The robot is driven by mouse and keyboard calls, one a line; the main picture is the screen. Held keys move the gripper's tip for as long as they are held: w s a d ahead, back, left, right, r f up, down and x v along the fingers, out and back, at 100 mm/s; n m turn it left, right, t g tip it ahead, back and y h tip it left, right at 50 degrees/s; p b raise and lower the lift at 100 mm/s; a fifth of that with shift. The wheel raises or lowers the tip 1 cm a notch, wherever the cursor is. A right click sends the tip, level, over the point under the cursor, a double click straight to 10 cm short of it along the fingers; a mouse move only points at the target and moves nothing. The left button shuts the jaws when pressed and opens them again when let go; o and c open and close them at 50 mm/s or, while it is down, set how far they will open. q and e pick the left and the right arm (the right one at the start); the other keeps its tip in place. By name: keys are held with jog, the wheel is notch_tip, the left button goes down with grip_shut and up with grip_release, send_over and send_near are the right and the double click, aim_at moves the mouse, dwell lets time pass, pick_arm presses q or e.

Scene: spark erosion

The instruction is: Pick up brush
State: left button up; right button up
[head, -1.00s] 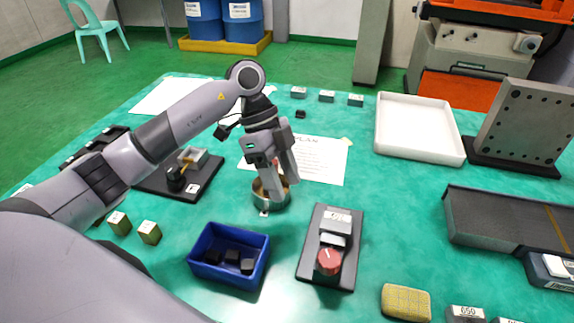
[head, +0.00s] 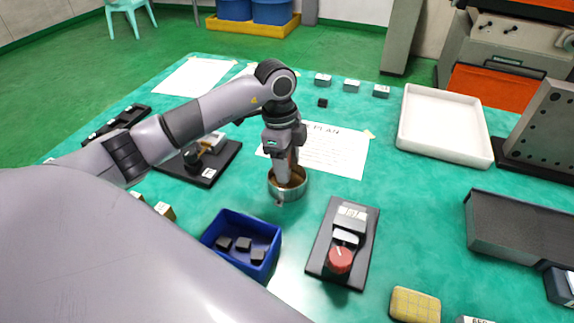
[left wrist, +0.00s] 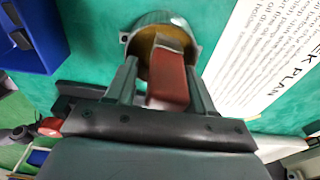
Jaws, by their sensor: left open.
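The brush (left wrist: 169,80) shows in the left wrist view as a red handle with a greyish end, leaning in a round metal cup (left wrist: 143,22). In the head view the cup (head: 288,191) stands on the green table, and the brush is mostly hidden behind my gripper. My left gripper (head: 287,178) points down at the cup. In the left wrist view its open fingers (left wrist: 163,70) stand on both sides of the red handle, with a gap visible at the right finger. My right gripper is out of view.
A blue bin (head: 241,243) with black pieces stands left of the cup. A black device with a red knob (head: 340,260) is to its right. A paper sheet (head: 335,151) lies behind. A white tray (head: 444,126) is farther right. Green table is clear between tray and device.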

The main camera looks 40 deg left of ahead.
pick_arm(q)
jog(key=shift+d+f, duration=0.1)
jog(key=shift+f, duration=0.35)
jog(key=shift+c, duration=0.3)
jog(key=c, duration=0.8)
jog(key=shift+o, duration=0.2)
jog(key=shift+r, duration=0.1)
notch_tip(320, 180, up, 20)
jog(key=p, duration=0.1)
